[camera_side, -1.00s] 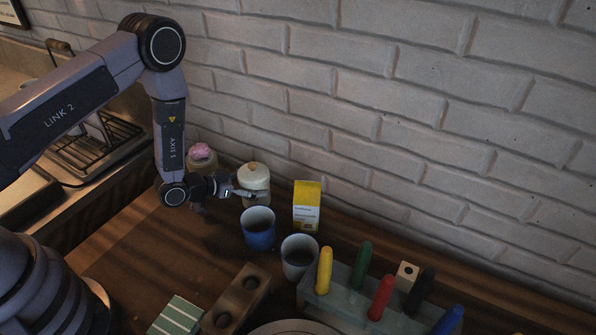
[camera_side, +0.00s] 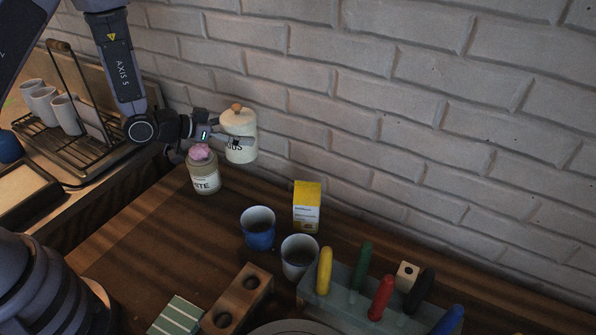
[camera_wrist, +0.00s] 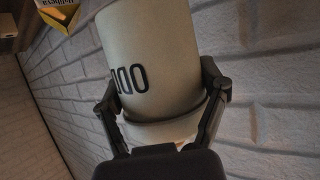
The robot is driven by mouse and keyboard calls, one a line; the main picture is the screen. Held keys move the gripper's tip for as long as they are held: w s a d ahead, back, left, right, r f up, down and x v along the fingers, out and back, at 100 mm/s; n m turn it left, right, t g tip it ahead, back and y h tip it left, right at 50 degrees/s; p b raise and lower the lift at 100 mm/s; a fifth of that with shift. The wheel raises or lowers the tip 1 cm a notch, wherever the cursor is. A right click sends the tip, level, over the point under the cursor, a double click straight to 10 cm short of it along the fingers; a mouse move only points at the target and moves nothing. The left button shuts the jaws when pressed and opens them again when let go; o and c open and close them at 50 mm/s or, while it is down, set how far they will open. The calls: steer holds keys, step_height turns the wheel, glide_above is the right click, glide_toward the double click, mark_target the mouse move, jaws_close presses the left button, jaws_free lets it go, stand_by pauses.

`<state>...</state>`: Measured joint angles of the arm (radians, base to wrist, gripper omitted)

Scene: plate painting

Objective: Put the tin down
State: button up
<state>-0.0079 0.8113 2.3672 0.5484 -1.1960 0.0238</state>
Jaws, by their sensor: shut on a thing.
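The tin (camera_side: 240,135) is a cream-white canister with dark lettering and a lid with a wooden knob. My gripper (camera_side: 236,141) is shut on it and holds it upright in the air above the wooden counter (camera_side: 160,235), near the brick wall. In the wrist view the tin (camera_wrist: 150,62) fills the middle, with a finger of my gripper (camera_wrist: 165,112) on either side of it. The tin's far side is hidden.
A labelled jar with a pink top (camera_side: 204,172) stands just below and left of the tin. A blue cup (camera_side: 258,232), a grey cup (camera_side: 299,262) and a yellow carton (camera_side: 307,208) stand to the right. A rack of coloured pegs (camera_side: 345,300) is in front. Counter behind the blue cup is clear.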

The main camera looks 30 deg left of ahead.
steer(key=s+a+m+g+h, duration=0.55)
steer(key=s+a, duration=0.55)
steer(key=s, duration=0.4)
steer(key=shift+t+y, duration=0.35)
steer(key=f, duration=1.4)
steer(key=shift+s+d+f, duration=0.1)
steer(key=shift+d+f, duration=0.1)
steer(key=shift+d, duration=0.05)
steer(key=shift+f, duration=0.15)
steer(key=o, duration=1.2)
